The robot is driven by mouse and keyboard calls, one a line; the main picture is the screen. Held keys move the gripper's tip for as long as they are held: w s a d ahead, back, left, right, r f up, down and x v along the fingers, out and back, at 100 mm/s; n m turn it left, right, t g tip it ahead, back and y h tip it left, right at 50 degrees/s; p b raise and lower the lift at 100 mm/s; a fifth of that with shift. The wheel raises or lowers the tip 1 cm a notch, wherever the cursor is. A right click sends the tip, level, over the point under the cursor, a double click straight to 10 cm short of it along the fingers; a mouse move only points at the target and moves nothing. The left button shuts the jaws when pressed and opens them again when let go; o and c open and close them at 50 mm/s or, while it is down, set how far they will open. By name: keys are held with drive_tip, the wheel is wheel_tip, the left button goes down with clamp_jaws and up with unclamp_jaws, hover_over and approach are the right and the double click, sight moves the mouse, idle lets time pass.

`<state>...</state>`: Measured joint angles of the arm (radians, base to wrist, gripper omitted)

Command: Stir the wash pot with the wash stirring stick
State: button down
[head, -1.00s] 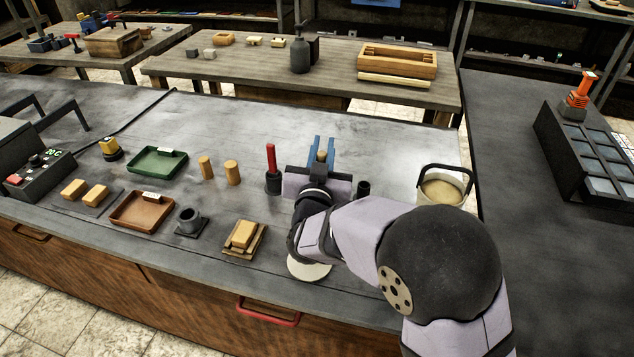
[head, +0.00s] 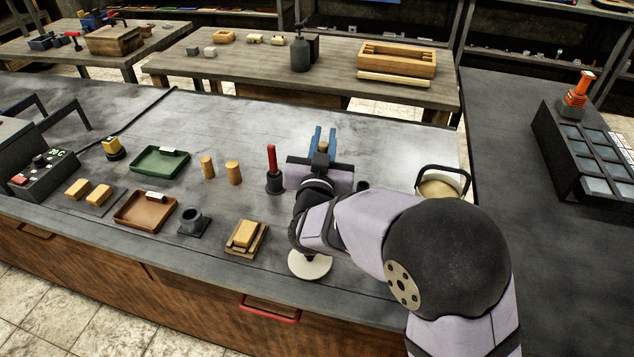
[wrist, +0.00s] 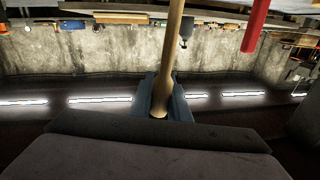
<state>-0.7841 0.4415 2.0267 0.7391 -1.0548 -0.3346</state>
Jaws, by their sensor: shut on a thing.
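My gripper (head: 322,138) is shut on the wash stirring stick. Its blue fingers stand up above the middle of the bench. In the head view only a small tan end of the stick (head: 323,146) shows between the fingers. In the wrist view the long wooden stick (wrist: 172,50) runs from between the blue fingers to the top edge; its far end is out of view. The wash pot (head: 436,188), a pale bucket with a raised dark handle, stands on the bench to the right of my gripper. The stick is apart from it. My arm hides part of the pot's lower side.
A red-handled tool stands in a dark holder (head: 274,184) close left of my gripper. A dark cup (head: 363,186) is close on its right, partly hidden. Green (head: 160,161) and brown (head: 145,210) trays lie further left. The bench behind my gripper is clear.

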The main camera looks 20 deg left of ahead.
drive_tip(key=shift+r, duration=0.15)
drive_tip(key=shift+r+p, duration=2)
drive_tip(key=shift+r, duration=0.45)
wheel_tip(320, 180, up, 10)
drive_tip(key=p, duration=1)
drive_tip(key=shift+r, duration=0.2)
